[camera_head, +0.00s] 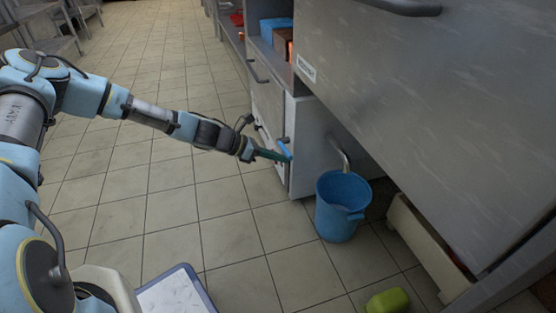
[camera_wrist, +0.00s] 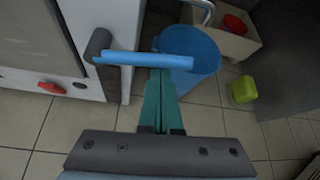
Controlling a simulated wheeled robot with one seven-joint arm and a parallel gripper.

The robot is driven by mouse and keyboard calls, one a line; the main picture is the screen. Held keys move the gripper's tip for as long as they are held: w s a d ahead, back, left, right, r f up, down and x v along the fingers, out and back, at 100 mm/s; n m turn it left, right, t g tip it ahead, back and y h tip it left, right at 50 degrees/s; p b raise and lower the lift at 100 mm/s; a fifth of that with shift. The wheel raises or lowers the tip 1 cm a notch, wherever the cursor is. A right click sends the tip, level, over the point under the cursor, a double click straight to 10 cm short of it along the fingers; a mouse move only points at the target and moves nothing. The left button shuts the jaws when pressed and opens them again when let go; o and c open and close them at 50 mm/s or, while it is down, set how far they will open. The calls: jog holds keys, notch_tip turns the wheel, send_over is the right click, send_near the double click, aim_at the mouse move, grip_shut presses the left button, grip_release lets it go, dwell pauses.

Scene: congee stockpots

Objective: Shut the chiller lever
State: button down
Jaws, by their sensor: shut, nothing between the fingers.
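The chiller lever, a blue bar on a dark pivot, sticks out from the chiller's edge in the wrist view (camera_wrist: 145,59). It is small and partly covered in the head view (camera_head: 284,147). The chiller (camera_head: 309,135) is a pale cabinet under the counter. My gripper has green fingers, pressed together, with their tips at the lever in the head view (camera_head: 286,158). In the wrist view the finger tips (camera_wrist: 160,76) lie just beneath the bar, near its middle. I cannot tell whether they touch it.
A blue bucket (camera_head: 341,208) stands right of the chiller, close to the lever. A large steel unit (camera_head: 430,110) overhangs the right. The tiled floor (camera_head: 130,165) on the left is open.

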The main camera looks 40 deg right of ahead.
aim_at(286, 151)
jog(key=shift+r+n+p, duration=0.3)
jog(key=shift+p, duration=0.45)
jog(key=shift+r+g+p, duration=0.25)
jog(key=shift+g+p, duration=0.15)
jog(key=shift+p, duration=0.2)
jog(key=r+p, duration=0.1)
jog(key=p, duration=0.1)
jog(key=r+n+g+p, duration=0.1)
jog(key=shift+w+d+n+y+p, duration=0.15)
jog(key=shift+w+n+y+p, duration=0.1)
jog(key=shift+n+y+p, duration=0.1)
jog(key=w+d+r+n+g+b, duration=0.2)
jog(key=w+r+n+g+b, duration=0.1)
jog(key=w+r+n+g, duration=0.1)
jog(key=w+n+g+h, duration=0.1)
jog(key=n+g, duration=0.1)
jog(key=n, duration=0.1)
jog(key=shift+w+n+g, duration=0.3)
jog(key=shift+w+n, duration=0.05)
jog(key=shift+w, duration=0.05)
jog(key=shift+w+d+r, duration=0.1)
jog(key=shift+w+d, duration=0.05)
